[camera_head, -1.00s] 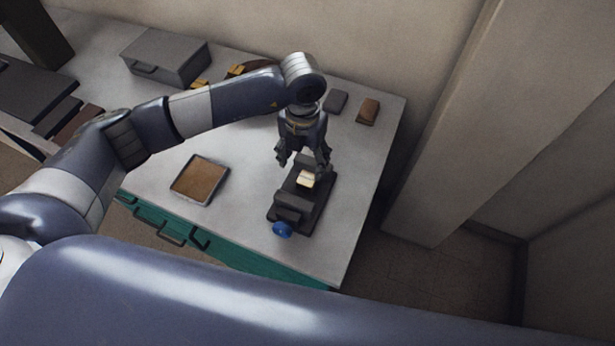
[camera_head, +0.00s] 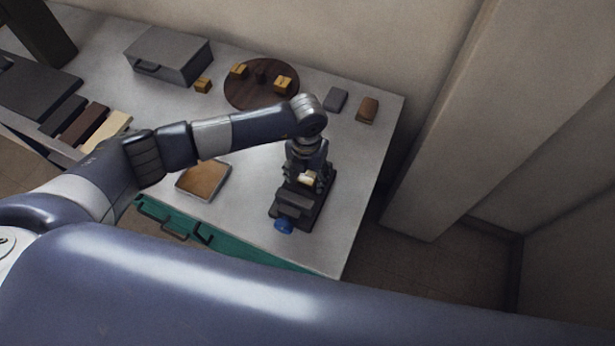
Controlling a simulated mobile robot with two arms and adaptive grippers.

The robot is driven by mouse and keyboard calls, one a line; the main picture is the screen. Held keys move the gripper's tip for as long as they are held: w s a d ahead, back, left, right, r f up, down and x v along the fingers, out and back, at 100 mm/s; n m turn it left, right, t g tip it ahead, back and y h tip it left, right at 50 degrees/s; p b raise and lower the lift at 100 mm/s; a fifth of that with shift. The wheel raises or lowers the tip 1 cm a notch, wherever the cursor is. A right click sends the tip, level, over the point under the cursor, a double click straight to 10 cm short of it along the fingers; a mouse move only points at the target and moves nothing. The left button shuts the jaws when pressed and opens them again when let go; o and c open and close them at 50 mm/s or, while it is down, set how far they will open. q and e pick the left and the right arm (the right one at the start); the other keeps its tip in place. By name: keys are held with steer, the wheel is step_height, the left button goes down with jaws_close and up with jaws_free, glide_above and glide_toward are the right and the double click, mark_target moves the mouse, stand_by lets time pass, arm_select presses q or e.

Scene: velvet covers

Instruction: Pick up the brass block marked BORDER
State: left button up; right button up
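A pale brass block (camera_head: 308,178) sits on a dark vise-like fixture (camera_head: 289,210) with a blue knob at its front. My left gripper (camera_head: 306,172) points down over this fixture, its fingers low around or just beside the block; dark on dark, their gap is unclear. Other brass blocks are a small one (camera_head: 203,85) on the table, and two on a round dark board, one at its left (camera_head: 239,71) and one at its right (camera_head: 283,85). No marking is legible, so I cannot tell which says BORDER. My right gripper is out of view.
The round board (camera_head: 262,100) lies behind my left forearm. A grey box (camera_head: 168,56) stands at the back left. A brown-lined tray (camera_head: 203,180) is partly behind my arm. A grey pad (camera_head: 336,99) and brown block (camera_head: 368,110) lie back right. The table's right edge is close to the fixture.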

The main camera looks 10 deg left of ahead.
arm_select(q)
jaws_close()
steer(key=shift+r, duration=0.1)
